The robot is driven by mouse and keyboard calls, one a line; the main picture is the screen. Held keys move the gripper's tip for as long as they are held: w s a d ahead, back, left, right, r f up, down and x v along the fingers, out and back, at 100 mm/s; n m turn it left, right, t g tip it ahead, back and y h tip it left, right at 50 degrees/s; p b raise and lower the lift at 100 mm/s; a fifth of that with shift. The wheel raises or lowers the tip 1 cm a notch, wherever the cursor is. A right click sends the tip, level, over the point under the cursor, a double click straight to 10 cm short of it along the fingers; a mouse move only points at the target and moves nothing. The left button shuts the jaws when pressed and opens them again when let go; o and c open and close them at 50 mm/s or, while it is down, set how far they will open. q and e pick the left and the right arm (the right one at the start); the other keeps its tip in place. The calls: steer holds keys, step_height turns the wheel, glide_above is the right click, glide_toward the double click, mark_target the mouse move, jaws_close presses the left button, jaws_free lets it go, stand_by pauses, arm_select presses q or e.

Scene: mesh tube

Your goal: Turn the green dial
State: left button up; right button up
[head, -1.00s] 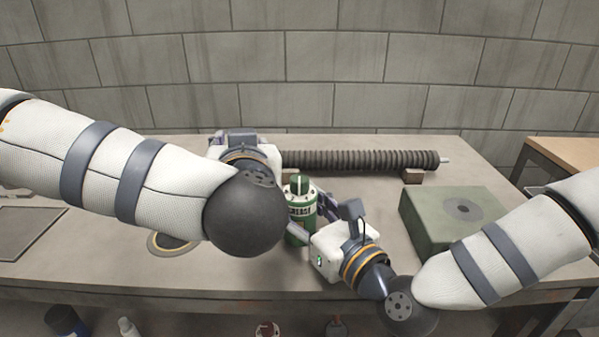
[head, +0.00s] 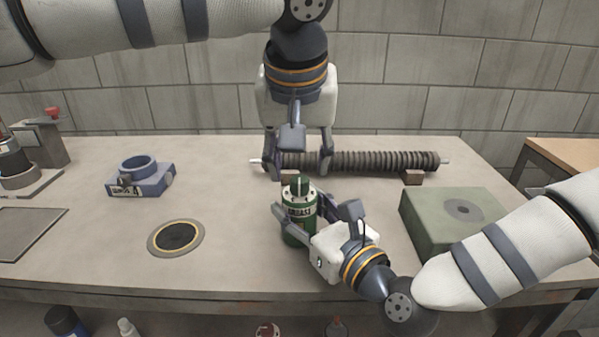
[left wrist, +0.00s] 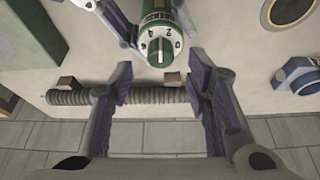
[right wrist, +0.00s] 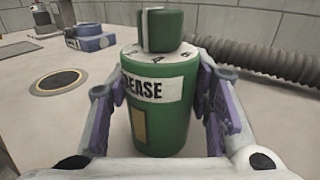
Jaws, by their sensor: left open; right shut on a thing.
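A green grease canister (head: 298,230) stands upright near the middle of the table. Its green dial (head: 299,186) is on top, above a white ring with numbers. The dial also shows in the left wrist view (left wrist: 160,50) and the right wrist view (right wrist: 160,30). My right gripper (head: 305,222) is shut on the canister's body, with a finger on each side in the right wrist view (right wrist: 161,100). My left gripper (head: 298,170) is open and empty, pointing down above and behind the canister, near the ribbed tube. Its fingers are apart from the dial.
A dark ribbed tube (head: 365,161) lies on supports at the back. A green box (head: 450,220) stands at right. A blue ring fixture (head: 140,176) and a round dark-centred disc (head: 177,238) are at left.

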mark_target(300, 178)
arm_select(q)
steer(key=x, duration=0.3)
steer(key=shift+w+f, duration=0.1)
steer(key=shift+f, duration=0.15)
jaws_close()
steer(key=shift+n, duration=0.4)
steer(key=shift+d+n+y, duration=0.1)
steer(key=shift+n+y, duration=0.5)
steer(key=shift+n, duration=0.75)
steer(key=shift+d+n+y, duration=0.1)
steer(key=shift+n+y, duration=0.5)
steer(key=shift+n, duration=0.75)
steer(key=shift+w, duration=0.1)
